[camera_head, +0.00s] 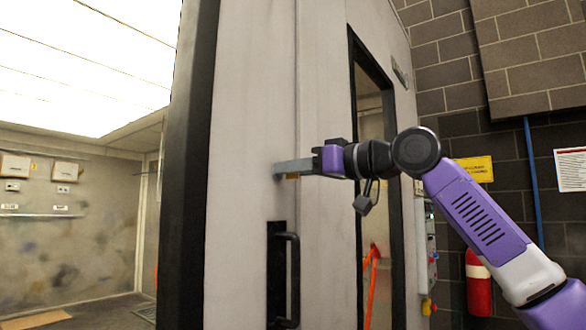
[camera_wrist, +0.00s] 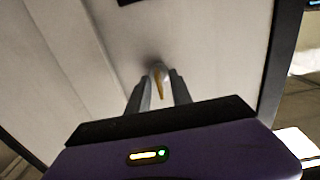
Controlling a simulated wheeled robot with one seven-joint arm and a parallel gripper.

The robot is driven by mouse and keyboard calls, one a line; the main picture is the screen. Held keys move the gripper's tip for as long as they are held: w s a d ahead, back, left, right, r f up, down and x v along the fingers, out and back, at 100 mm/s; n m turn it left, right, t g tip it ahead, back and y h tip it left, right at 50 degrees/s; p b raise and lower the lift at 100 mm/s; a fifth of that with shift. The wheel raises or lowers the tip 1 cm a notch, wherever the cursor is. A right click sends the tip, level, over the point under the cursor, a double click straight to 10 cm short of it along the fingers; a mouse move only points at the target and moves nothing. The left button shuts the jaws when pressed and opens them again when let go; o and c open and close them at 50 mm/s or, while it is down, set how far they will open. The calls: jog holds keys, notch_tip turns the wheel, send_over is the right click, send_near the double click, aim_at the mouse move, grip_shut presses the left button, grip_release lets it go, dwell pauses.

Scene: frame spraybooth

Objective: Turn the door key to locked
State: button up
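The door key (camera_wrist: 159,88) is a small orange-yellow piece standing out from a round grey lock (camera_wrist: 158,68) on the pale door face, in the wrist view. My gripper (camera_wrist: 159,78) has one finger on each side of the key, apart, with a gap seeming to show on both sides. In the head view my gripper (camera_head: 278,169) reaches left to the pale grey door (camera_head: 240,120), its tips at or very near the surface. A bit of yellow shows just under the fingers there; the lock is hidden behind them. The key's exact turn is hard to tell.
A black pull handle (camera_head: 293,280) sticks out from the door below my gripper. A dark-framed window (camera_head: 372,100) is on the side wall behind my wrist. A red extinguisher (camera_head: 478,285) hangs at the right. The lit booth interior opens at the left.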

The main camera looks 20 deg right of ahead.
jog(key=shift+c, duration=0.3)
grip_shut()
jog(key=shift+r+m+p, duration=0.1)
jog(key=shift+m+p, duration=0.25)
jog(key=shift+m, duration=0.05)
jog(key=m+p, duration=0.2)
jog(key=shift+m, duration=0.4)
jog(key=shift+w+d+f+m+p, duration=0.1)
jog(key=shift+m+p, duration=1.8)
jog(key=shift+m, duration=0.5)
jog(key=shift+d+f+m+p, duration=0.1)
jog(key=shift+f+m+p, duration=0.05)
jog(key=shift+m+p, duration=2)
jog(key=shift+w+d+f+m+p, duration=0.1)
jog(key=shift+m+p, duration=1.5)
jog(key=shift+m, duration=1.05)
